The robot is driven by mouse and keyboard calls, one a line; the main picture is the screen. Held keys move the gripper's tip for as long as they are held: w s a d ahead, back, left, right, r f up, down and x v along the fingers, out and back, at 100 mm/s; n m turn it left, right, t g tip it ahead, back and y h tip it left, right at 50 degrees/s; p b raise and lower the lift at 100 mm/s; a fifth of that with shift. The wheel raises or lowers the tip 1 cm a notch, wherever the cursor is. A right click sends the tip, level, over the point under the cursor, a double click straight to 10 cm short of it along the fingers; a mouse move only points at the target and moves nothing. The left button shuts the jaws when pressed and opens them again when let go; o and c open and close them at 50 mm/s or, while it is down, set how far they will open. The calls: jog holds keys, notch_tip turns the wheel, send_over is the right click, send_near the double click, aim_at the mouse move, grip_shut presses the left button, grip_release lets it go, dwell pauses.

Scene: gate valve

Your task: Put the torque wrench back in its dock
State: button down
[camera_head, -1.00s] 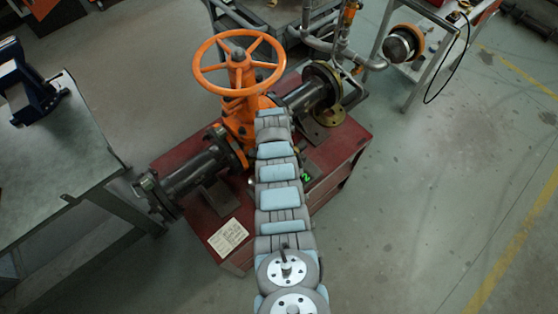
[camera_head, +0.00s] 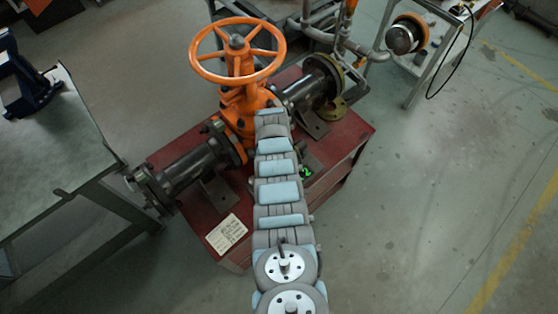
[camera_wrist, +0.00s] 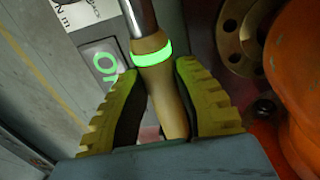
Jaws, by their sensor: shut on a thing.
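In the wrist view, the torque wrench has a tan handle (camera_wrist: 163,92), a glowing green ring and a metal shaft running up out of the picture. My gripper (camera_wrist: 157,66), with yellow ribbed fingers, is shut around the handle just below the ring. The wrench's far end is out of view. In the head view my arm hides the gripper and the wrench. I cannot make out the dock in either view.
A panel with green digits (camera_wrist: 104,66) lies behind the wrench at the left. The orange gate valve's handwheel (camera_head: 237,52) stands above the red base (camera_head: 335,165). Black flanged pipes leave the valve on both sides.

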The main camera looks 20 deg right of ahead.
jog(key=shift+r, duration=0.1)
jog(key=c, duration=0.9)
grip_release()
jog(key=shift+w, duration=0.15)
jog(key=shift+o, duration=0.2)
jog(key=shift+r, duration=0.4)
notch_tip(320, 180, up, 11)
jog(key=shift+w+a, duration=0.3)
jog(key=shift+w, duration=0.1)
jog(key=shift+r, duration=0.1)
